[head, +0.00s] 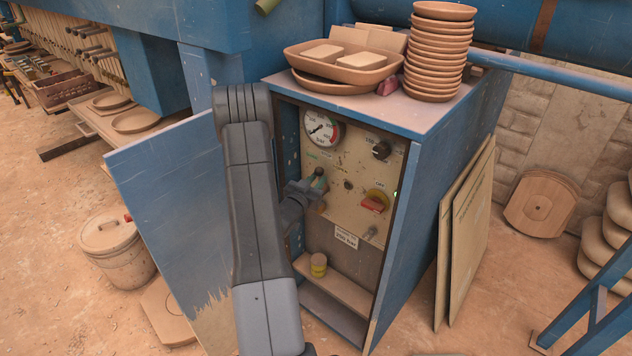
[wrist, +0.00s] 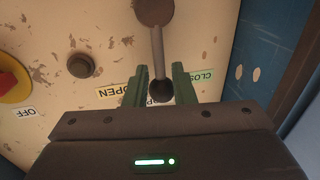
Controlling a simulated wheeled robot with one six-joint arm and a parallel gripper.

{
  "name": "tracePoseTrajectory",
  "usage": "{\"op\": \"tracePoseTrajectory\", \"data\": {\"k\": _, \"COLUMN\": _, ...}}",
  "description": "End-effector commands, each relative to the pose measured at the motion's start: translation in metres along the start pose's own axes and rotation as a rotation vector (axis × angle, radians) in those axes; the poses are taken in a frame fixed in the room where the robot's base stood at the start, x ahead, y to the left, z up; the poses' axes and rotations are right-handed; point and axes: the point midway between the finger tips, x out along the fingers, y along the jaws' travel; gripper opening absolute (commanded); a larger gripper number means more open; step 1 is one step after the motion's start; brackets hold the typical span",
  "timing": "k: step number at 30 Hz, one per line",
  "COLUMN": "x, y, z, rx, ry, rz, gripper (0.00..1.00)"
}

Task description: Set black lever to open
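The black lever (wrist: 158,50) shows in the wrist view. It hangs from a round pivot and ends in a dark ball knob. It points down between an OPEN label (wrist: 113,91) on the left and a CLOSED label (wrist: 194,79) on the right, close to midway. My gripper (wrist: 160,85) has its green fingers on both sides of the knob, with no clear gap to it. In the head view my gripper (head: 319,178) is at the panel's left part, and I cannot make out the lever there.
The control panel (head: 340,165) sits inside a blue cabinet with its door (head: 165,180) swung open left. It bears a gauge (head: 322,128), a black knob (head: 381,150) and a red-yellow switch (head: 374,202). Stacked bowls (head: 437,55) stand on top. Boards (head: 468,225) lean at the right.

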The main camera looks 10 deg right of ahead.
Motion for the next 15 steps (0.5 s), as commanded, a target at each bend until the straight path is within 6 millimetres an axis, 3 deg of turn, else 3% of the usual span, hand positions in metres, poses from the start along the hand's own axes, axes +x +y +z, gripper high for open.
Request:
{"op": "tracePoseTrajectory", "data": {"k": 1, "x": -0.0001, "y": -0.0001, "z": 0.0, "rx": 0.0, "ry": 0.0, "rz": 0.0, "gripper": 0.13}}
{"op": "tracePoseTrajectory", "data": {"k": 3, "x": -0.0002, "y": -0.0001, "z": -0.0002, "rx": 0.0, "ry": 0.0, "rz": 0.0, "gripper": 0.0}}
{"op": "tracePoseTrajectory", "data": {"k": 15, "x": -0.0001, "y": 0.0007, "z": 0.0007, "rx": 0.019, "ry": 0.008, "rz": 0.0, "gripper": 0.0}}
